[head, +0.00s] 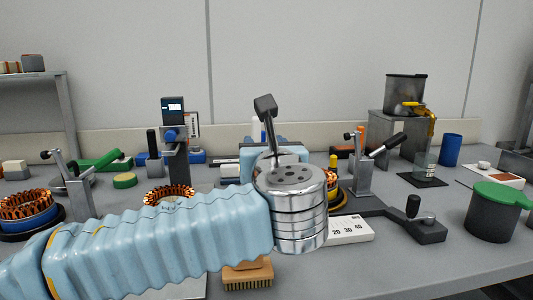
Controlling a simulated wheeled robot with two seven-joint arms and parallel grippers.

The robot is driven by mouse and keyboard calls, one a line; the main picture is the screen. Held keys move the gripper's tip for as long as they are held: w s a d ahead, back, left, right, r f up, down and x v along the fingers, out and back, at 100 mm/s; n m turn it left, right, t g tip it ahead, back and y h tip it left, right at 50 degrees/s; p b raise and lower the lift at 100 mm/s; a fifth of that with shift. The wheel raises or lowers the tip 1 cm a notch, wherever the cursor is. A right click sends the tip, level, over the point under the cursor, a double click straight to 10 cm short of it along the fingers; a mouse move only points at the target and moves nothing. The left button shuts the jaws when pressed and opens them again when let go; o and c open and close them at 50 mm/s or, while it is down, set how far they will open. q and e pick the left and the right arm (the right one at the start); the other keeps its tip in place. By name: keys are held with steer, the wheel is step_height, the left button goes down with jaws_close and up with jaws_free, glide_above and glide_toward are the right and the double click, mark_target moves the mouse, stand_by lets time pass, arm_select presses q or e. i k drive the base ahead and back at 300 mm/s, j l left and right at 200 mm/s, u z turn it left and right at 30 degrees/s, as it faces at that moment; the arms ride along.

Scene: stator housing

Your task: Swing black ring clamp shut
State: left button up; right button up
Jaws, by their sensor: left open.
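My left arm's pale blue sleeve comes in from the left and ends in a silver wrist in the middle of the head view. The dark end of my left gripper (266,108) shows above and beyond the wrist, seen nearly edge-on. It is open, with no object visible in it. A black clamp piece (430,232) lies on the table right of the wrist. Its long bar ends in an upright black knob (413,206). The bar's left end runs behind the wrist, by a partly hidden copper-wound part (331,182). The ring and hinge are hidden. My right gripper is not in view.
A lever clamp on a grey post (363,170) stands behind the black bar. A white number card (350,229) lies beside the wrist, and a wooden brush (248,274) lies below it. A dark pot with a green lid (492,212) stands at right. The front right table is clear.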

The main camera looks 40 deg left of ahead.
mark_target(395, 141)
steer(key=k+l, duration=0.2)
steer(key=l, duration=0.2)
steer(key=k+l, duration=0.45)
steer(key=l, duration=0.3)
